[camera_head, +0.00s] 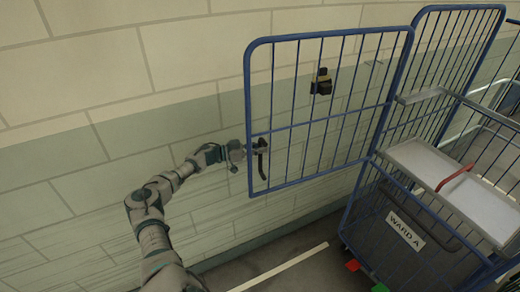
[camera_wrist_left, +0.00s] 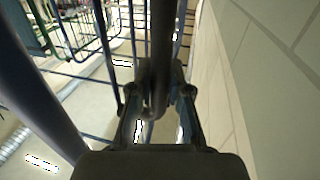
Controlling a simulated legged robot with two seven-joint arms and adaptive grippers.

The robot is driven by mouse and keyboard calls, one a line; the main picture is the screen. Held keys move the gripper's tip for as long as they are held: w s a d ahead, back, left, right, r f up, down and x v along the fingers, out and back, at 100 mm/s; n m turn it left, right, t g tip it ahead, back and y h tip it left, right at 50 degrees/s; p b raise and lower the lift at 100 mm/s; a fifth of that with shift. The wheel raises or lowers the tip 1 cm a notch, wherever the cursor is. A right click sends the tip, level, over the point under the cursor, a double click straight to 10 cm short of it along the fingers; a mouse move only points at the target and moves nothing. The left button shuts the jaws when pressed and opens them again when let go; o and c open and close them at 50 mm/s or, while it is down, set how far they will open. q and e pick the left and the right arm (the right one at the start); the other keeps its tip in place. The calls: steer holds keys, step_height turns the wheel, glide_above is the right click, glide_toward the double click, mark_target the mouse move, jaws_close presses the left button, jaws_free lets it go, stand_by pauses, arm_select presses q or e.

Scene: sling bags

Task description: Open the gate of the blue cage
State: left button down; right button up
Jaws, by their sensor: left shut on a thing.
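The blue cage (camera_head: 428,97) stands at the right, with a "WARD A" label on a dark bag in its lower part. Its barred blue gate (camera_head: 303,128) is swung out to the left, away from the cage opening. My left gripper (camera_head: 258,152) is at the gate's left edge, shut on a dark curved handle (camera_head: 262,163). In the left wrist view the fingers (camera_wrist_left: 158,105) close around a dark upright bar, with the blue gate frame (camera_wrist_left: 45,100) to the left. The exact finger contact is dark. My right gripper is not in view.
A tiled wall (camera_head: 130,70) runs behind the gate and close beside my left gripper. A pale shelf with a red strip (camera_head: 457,177) sits in the cage. A black box (camera_head: 322,82) shows behind the gate bars. Red and green pieces (camera_head: 353,265) lie by the cage base.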

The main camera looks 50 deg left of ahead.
arm_select(q)
steer(key=shift+w+a, duration=0.1)
steer(key=shift+a, duration=0.05)
steer(key=c, duration=1.1)
jaws_free()
steer(key=v, duration=1.2)
steer(key=shift+f, duration=0.15)
steer(key=shift+w+a, duration=0.1)
steer(key=shift+a, duration=0.05)
